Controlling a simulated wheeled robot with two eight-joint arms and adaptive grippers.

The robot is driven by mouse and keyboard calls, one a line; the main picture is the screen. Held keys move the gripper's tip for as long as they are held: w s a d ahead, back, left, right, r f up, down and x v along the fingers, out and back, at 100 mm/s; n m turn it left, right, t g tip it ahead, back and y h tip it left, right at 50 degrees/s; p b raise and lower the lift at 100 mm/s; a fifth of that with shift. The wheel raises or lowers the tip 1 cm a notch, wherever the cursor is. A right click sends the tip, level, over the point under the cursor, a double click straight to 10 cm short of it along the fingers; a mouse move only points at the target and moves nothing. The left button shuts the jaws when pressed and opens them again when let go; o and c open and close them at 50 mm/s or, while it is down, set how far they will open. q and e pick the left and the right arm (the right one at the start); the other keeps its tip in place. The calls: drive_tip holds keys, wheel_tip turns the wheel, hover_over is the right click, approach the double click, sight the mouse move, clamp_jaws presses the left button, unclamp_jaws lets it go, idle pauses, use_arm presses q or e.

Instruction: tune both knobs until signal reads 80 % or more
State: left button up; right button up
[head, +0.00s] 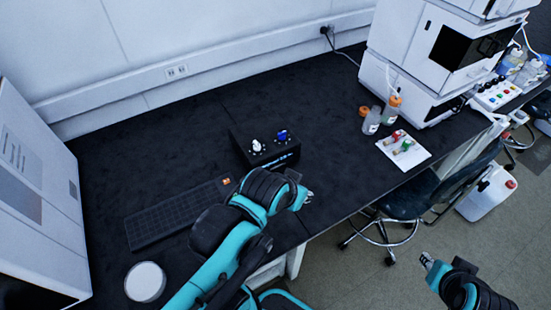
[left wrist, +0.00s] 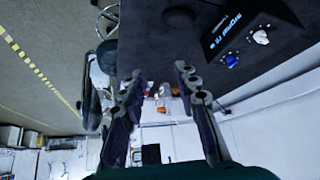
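A black tuning box (head: 262,158) stands on the dark bench in the middle of the head view. It carries a white knob (head: 257,146) at left and a blue knob (head: 281,135) at right. The left wrist view shows the blue knob (left wrist: 231,61), the white knob (left wrist: 261,37) and lettering on the box (left wrist: 225,18); no signal reading is legible. My left gripper (head: 305,194) is just in front of the box, toward the bench edge, touching neither knob. In the left wrist view its fingers (left wrist: 157,75) are apart and empty. My right gripper (head: 427,261) hangs over the floor, away from the bench.
A keyboard (head: 178,213) lies left of the box, and a white round item (head: 145,281) sits nearer. Orange-capped bottles (head: 371,121) and a white tray with vials (head: 418,152) are at right, before an instrument stack (head: 400,95). A chair (head: 413,202) stands at the bench edge.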

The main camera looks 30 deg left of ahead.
use_arm(q)
drive_tip(key=w+a+r+n+g, duration=0.1)
drive_tip(key=w+a+r+n, duration=0.1)
drive_tip(key=w+a+r, duration=0.15)
drive_tip(key=n+g+p, duration=0.2)
drive_tip(key=n+g, duration=0.4)
drive_tip(key=n, duration=0.4)
hover_over(257, 143)
wheel_tip(257, 143, down, 9)
drive_tip(key=shift+d+r, duration=0.1)
drive_tip(key=shift+d, duration=0.05)
drive_tip(key=shift+a+f+n, duration=0.2)
drive_tip(key=shift+f+n, duration=0.1)
wheel_tip(257, 143, down, 8)
drive_tip(key=shift+r+b, duration=0.15)
drive_tip(key=shift+b, duration=0.8)
clamp_jaws()
